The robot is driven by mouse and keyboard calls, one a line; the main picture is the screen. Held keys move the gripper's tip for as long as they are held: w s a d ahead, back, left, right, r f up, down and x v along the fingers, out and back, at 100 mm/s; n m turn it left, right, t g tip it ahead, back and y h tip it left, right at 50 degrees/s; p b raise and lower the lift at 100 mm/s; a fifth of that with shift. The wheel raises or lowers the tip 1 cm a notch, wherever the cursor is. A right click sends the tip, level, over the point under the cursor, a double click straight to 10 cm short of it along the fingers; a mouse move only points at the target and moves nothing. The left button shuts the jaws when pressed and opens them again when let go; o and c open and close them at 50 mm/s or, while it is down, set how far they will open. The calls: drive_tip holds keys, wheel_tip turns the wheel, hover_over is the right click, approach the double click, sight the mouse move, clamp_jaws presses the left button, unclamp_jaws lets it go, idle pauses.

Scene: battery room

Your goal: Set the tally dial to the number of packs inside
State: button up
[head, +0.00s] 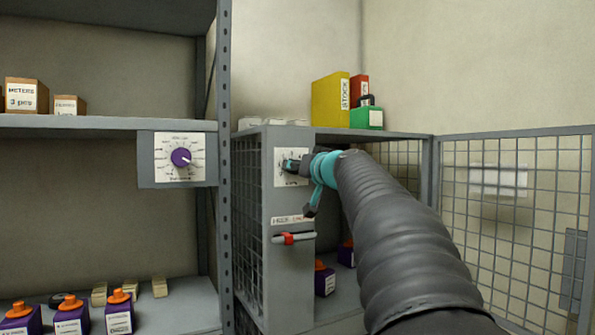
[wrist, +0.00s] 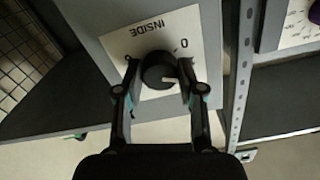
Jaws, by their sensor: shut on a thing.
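The tally dial is a black knob (wrist: 157,70) on a white plate marked INSIDE, which appears upside down in the wrist view. A 0 shows on the plate; the other numbers are mostly hidden. The knob's white pointer line points to the picture's right, by my right finger. My gripper (wrist: 159,76) is shut on the knob, one finger on each side. In the head view my gripper (head: 296,166) is at the plate (head: 281,178) on the grey cage post. Inside the cage, purple packs with orange tops show: one in front (head: 325,281) and one partly hidden behind (head: 346,254).
A second dial, with a purple knob (head: 181,157), is on the shelf at left. Several purple packs (head: 119,313) stand on the lower left shelf. A red-handled latch (head: 290,238) is below my gripper. The open mesh door (head: 500,190) is at right; binders (head: 330,102) stand on top.

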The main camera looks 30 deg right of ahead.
drive_tip(key=m, duration=0.4)
drive_tip(key=shift+m, duration=0.7)
drive_tip(key=o, duration=1.1)
drive_tip(key=shift+o, duration=0.2)
drive_tip(key=s, duration=1.2)
drive_tip(key=shift+d, duration=0.25)
